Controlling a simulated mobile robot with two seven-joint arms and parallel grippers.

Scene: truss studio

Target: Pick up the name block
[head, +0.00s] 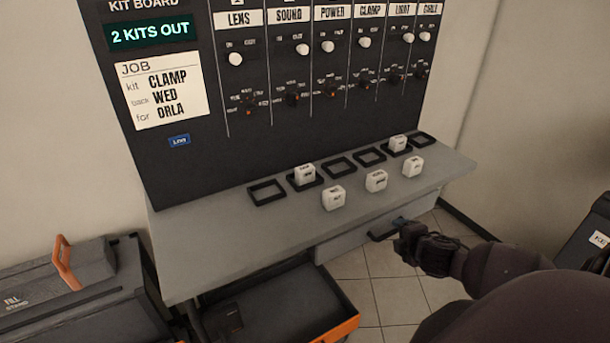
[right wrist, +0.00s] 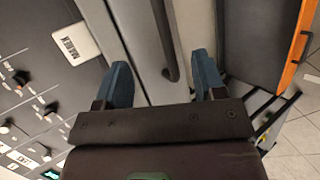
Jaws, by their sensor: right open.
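Several small white blocks stand on the grey shelf (head: 240,232) in the head view. Three stand at its front: a left one (head: 333,198), a middle one (head: 376,181) and a right one (head: 412,167). Two more stand at black frames behind, one to the left (head: 304,174) and one to the right (head: 397,144). Their lettering is too small to read, so I cannot tell which is the name block. My right gripper (head: 401,226) is in front of the shelf, apart from the blocks. In the right wrist view its blue fingers (right wrist: 162,80) are spread and empty. My left gripper is out of view.
The dark kit board (head: 180,185) rises behind the shelf. A dark handle (right wrist: 165,40) lies beyond my right fingers. An open drawer (head: 345,325) with an orange edge is below. A white lettered piece (right wrist: 75,43) shows at upper left.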

